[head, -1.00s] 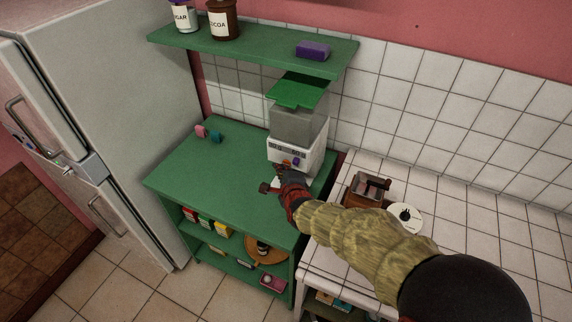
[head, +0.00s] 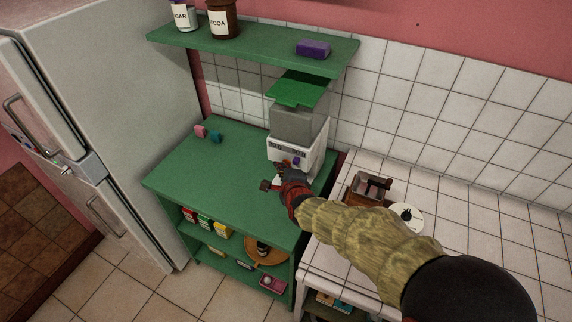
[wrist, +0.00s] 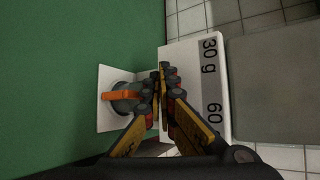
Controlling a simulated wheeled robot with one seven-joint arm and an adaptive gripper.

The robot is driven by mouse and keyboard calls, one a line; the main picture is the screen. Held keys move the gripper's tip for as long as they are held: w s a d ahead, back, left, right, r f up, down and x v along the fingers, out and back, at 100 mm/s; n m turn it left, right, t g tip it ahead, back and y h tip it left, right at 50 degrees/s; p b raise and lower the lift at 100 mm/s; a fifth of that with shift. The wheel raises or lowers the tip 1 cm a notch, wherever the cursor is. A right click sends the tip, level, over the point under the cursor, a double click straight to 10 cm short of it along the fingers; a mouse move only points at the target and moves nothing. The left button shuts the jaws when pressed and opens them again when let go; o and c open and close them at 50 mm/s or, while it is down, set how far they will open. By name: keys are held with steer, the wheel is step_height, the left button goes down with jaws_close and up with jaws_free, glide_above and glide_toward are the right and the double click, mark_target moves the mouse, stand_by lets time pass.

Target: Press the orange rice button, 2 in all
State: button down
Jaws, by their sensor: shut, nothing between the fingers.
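The white rice dispenser (head: 284,149), with a grey hopper and a green lid, stands on the green counter. My gripper (head: 280,168) is at its lower front, with shut fingers and nothing held. In the wrist view the gripper (wrist: 162,76) has its fingertips close to or against the white front panel (wrist: 185,58), marked "30 g" and "60". I cannot tell whether they touch. The orange button is not clearly visible; the fingers cover that area. A purple button (head: 296,161) shows beside them. A grey round vessel with an orange bar (wrist: 120,96) sits on a white plate (wrist: 106,78).
A green shelf (head: 260,45) hangs above the dispenser, with jars and a purple block (head: 313,49). Pink and teal items (head: 208,134) lie at the back left of the counter. A wooden box (head: 370,188) stands on the white-tiled counter at right.

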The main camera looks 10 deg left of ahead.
steer(key=shift+s, duration=0.1)
stand_by(0.3)
steer(key=shift+s+a, duration=0.25)
steer(key=shift+s, duration=0.4)
steer(key=shift+s, duration=0.1)
steer(key=s, duration=0.1)
steer(key=s+a+p, duration=0.1)
steer(key=s, duration=0.2)
steer(key=shift+s+a, duration=0.3)
steer(key=shift+a, duration=0.05)
stand_by(0.7)
